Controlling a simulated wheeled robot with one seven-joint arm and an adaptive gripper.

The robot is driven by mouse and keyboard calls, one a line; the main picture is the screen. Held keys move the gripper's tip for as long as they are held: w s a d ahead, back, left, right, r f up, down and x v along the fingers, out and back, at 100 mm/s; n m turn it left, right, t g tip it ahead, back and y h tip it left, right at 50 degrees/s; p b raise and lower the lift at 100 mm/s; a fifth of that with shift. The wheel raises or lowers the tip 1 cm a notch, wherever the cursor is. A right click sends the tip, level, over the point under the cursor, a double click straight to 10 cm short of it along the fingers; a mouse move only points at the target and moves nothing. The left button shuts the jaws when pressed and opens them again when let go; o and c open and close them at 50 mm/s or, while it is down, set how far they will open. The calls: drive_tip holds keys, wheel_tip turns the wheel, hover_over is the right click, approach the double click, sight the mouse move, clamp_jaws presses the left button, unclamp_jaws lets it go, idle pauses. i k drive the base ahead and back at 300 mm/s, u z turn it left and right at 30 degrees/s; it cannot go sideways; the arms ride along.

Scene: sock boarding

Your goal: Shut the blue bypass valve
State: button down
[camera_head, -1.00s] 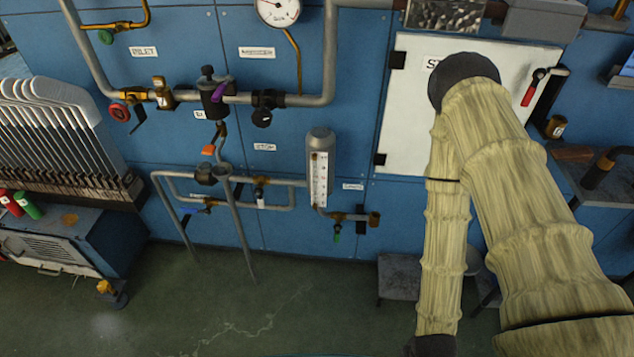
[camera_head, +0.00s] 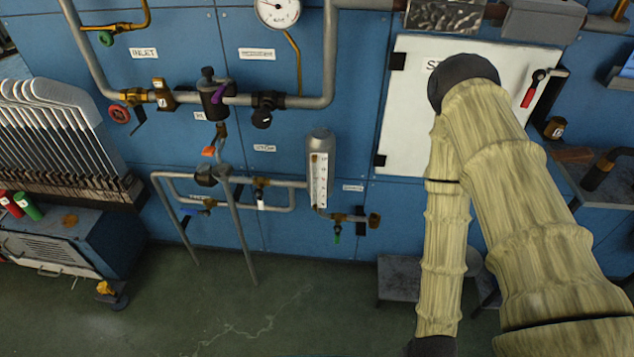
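A small blue handle (camera_head: 189,211) shows on the lower pipework at the left, on the short lower pipe branch (camera_head: 225,207) below the grey pipe. It looks like the blue valve, but it is small and its exact angle is hard to tell. A label above it is too small to read. My arm, in a cream sleeve, fills the right side of the view, well to the right of the blue handle. The arm's lower end runs out at the bottom edge, and my gripper is not visible.
Other valves have purple (camera_head: 221,92), red (camera_head: 119,113), orange (camera_head: 208,151), white (camera_head: 261,204) and green (camera_head: 337,235) parts. A sight gauge (camera_head: 319,170) stands right of the lower pipes. A grey stool (camera_head: 400,277) is near my arm. The floor (camera_head: 300,310) in front is clear.

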sight(193, 211)
drive_tip(key=u, duration=0.05)
drive_tip(key=k, duration=0.65)
drive_tip(key=u, duration=0.8)
drive_tip(key=i, duration=0.5)
drive_tip(key=z, duration=0.05)
